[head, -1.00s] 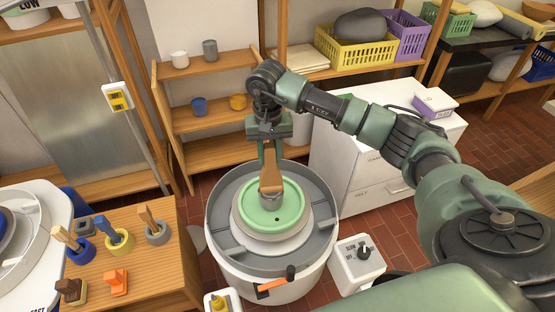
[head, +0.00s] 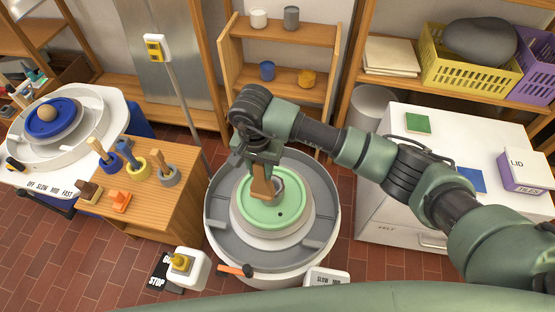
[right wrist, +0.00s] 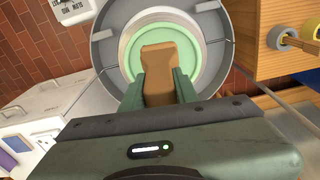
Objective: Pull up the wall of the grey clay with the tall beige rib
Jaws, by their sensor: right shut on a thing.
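I cannot tell whether the rib touches the clay. My right gripper (head: 262,164) is shut on the rib's upper part, above the bat. In the right wrist view the rib (right wrist: 158,65) lies between the two green fingers, and the clay is hidden behind it. My left gripper is not in view.
A grey splash pan (head: 322,190) surrounds the wheel. A wooden table (head: 185,212) with several tools in coloured holders stands to the left, a white cabinet (head: 390,220) to the right. A second wheel with a blue bat (head: 40,128) is at far left. Shelves stand behind.

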